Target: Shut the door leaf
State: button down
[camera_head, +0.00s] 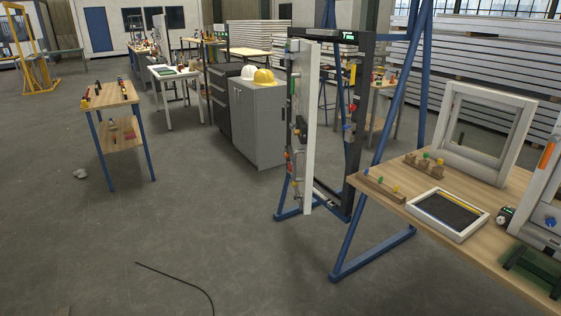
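The door leaf (311,125) is a tall, narrow, pale panel seen nearly edge-on, right of centre. It stands open, swung out from a black upright frame (362,110). Its inner side, facing left, carries several coloured fittings and what look like latch parts. The frame rests on a blue stand (372,257). The frame opening shows partly behind the leaf; where the leaf joins the frame is not clear. My gripper is not in view.
A wooden workbench (480,240) with white window frames and small parts stands close on the right. A grey cabinet (258,125) with helmets stands behind the leaf, left. A small wooden table (112,97) stands further left. A thin dark cable (180,277) lies on the otherwise open front floor.

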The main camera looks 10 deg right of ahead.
aim_at(306, 55)
jog(key=u, duration=0.25)
jog(key=k, duration=0.8)
jog(key=z, duration=0.2)
jog(key=i, duration=1.4)
jog(key=u, duration=0.6)
jog(key=i, duration=0.7)
jog(key=u, duration=0.5)
